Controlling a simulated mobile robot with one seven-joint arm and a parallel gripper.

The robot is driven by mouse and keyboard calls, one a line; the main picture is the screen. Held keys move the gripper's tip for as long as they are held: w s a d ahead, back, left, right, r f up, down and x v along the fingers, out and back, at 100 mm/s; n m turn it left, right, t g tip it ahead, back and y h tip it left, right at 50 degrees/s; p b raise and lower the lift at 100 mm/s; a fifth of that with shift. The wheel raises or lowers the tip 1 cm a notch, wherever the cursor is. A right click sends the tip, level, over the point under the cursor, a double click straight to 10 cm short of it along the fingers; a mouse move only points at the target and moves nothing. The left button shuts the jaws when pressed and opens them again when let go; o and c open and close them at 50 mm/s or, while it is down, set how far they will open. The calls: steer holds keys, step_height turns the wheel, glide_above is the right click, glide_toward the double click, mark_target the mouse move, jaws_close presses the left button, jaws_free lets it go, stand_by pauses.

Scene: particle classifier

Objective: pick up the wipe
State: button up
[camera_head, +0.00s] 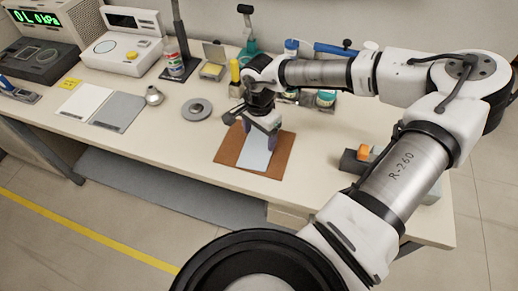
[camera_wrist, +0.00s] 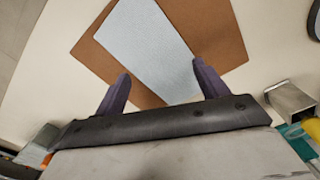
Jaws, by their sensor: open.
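The wipe (camera_head: 257,155) is a pale blue-white rectangle lying flat on a brown board (camera_head: 283,158) on the workbench. In the wrist view the wipe (camera_wrist: 148,45) runs from the top edge down between the fingers, at an angle across the brown board (camera_wrist: 212,25). My gripper (camera_head: 262,129) is over the far end of the wipe, pointing down. In the wrist view my gripper (camera_wrist: 160,85) has its two dark purple fingers spread apart, one on each side of the wipe, with nothing held.
A grey metal disc (camera_head: 197,108) and a grey pad (camera_head: 118,112) lie to the left on the bench (camera_head: 165,140). Bottles and tools stand behind my gripper. A grey block with an orange piece (camera_head: 363,153) is at the right. Bare bench surrounds the board's left side.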

step_height(320, 180, down, 2)
steer(key=shift+f+b, duration=0.15)
steer(key=shift+b, duration=0.45)
jaws_close()
stand_by(0.6)
step_height(320, 180, up, 12)
steer(key=p, duration=0.7)
